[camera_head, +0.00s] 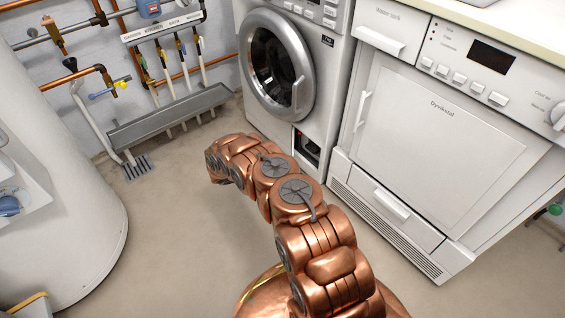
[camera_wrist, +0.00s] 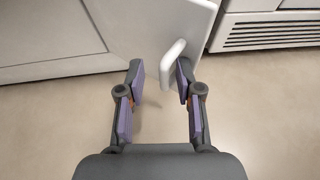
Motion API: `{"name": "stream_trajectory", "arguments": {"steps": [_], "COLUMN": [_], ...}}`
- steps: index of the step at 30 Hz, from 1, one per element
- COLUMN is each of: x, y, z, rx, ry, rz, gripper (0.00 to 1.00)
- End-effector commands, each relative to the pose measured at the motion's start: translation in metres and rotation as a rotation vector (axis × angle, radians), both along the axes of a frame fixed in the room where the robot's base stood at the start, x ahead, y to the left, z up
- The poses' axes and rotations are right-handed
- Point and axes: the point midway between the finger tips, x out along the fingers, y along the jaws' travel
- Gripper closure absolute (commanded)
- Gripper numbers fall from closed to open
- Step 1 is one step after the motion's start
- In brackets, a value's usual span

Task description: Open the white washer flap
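The white washer (camera_head: 290,75) with a round glass door stands at the back in the head view. Low on its right front is a dark opening (camera_head: 307,149) with something red inside. In the wrist view the white flap (camera_wrist: 185,22) appears to stand out from the washer front, with a rounded white handle (camera_wrist: 172,64) on it. My gripper (camera_wrist: 160,78) is open, fingers either side of the handle, which lies nearer the right finger. I cannot tell whether that finger touches it. In the head view my arm hides the gripper and the flap.
A white dryer (camera_head: 440,125) stands right of the washer; its vent grille (camera_wrist: 268,30) shows in the wrist view. A white tank (camera_head: 55,190) stands at the left. Pipes and a grey trough (camera_head: 170,115) line the back wall.

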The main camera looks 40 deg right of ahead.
Motion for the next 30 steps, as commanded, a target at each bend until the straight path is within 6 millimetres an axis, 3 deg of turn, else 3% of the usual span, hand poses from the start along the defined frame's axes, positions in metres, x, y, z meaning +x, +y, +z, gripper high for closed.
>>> {"name": "stream_trajectory", "arguments": {"steps": [11,24,30], "x": [0.001,0.001,0.002], "y": [0.013,0.086,0.106], "z": [0.005,0.036,0.044], "rx": [0.0,-0.001,0.001], "ry": [0.001,-0.001,-0.001], "rz": [0.003,0.002,0.002], "gripper": [0.65,0.65,0.65]}}
